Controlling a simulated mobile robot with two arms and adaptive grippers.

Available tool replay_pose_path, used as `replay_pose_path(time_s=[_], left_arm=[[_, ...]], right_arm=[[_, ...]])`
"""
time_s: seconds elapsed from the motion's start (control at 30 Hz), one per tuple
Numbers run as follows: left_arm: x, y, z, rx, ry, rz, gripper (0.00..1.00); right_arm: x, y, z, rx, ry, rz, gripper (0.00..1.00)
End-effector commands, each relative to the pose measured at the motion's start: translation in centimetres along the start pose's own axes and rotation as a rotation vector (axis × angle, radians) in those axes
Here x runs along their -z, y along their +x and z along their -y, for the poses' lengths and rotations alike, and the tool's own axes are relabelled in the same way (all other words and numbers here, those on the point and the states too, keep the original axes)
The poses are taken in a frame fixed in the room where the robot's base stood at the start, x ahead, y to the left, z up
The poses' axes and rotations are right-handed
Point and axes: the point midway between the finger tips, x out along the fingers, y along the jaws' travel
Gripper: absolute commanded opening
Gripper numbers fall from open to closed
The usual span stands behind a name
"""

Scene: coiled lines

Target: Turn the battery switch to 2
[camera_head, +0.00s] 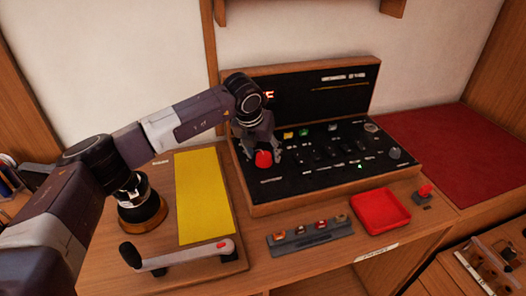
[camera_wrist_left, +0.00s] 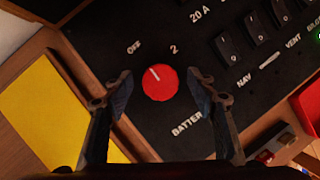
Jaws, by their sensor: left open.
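The battery switch (camera_wrist_left: 160,84) is a round red knob with a white mark on a black panel. In the left wrist view its mark points up and left, roughly toward the OFF label (camera_wrist_left: 133,47); the "2" label (camera_wrist_left: 174,49) is up and right of the knob. The red knob (camera_head: 263,159) also shows in the head view, at the panel's left. My left gripper (camera_wrist_left: 161,90) is open, with one finger on each side of the knob and gaps between; I cannot tell its height above the panel. My right gripper is not in view.
The panel (camera_head: 312,183) has several black rocker switches (camera_wrist_left: 228,46) right of the knob. In front are a red tray (camera_head: 381,211) and a grey fuse strip (camera_head: 311,238). A yellow sheet (camera_head: 203,198) and a crank handle (camera_head: 180,257) lie left. A red mat (camera_head: 450,150) lies right.

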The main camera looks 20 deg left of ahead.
Motion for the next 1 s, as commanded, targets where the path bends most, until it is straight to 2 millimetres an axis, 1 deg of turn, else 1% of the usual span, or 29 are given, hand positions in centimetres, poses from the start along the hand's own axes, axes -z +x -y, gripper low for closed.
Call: replay_pose_path(time_s=[0.2, 0.23, 0.6, 0.83, 1.0], left_arm=[[-0.01, 0.08, -0.01, 0.0, 0.0, 0.001, 0.52], [-0.01, 0.08, -0.01, 0.0, 0.0, 0.001, 0.5], [-0.02, 0.04, -0.02, 0.0, 0.0, 0.001, 0.1], [-0.01, 0.1, -0.05, 0.007, 0.016, 0.0, 0.1], [0.0, 0.21, -0.1, 0.032, 0.075, -0.004, 0.1]], right_arm=[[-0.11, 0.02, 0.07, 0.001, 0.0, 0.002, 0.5], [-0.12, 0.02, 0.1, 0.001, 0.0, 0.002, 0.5], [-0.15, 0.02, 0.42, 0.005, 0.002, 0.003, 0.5], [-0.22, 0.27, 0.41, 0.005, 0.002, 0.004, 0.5], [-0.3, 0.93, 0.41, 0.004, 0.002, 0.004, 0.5]])
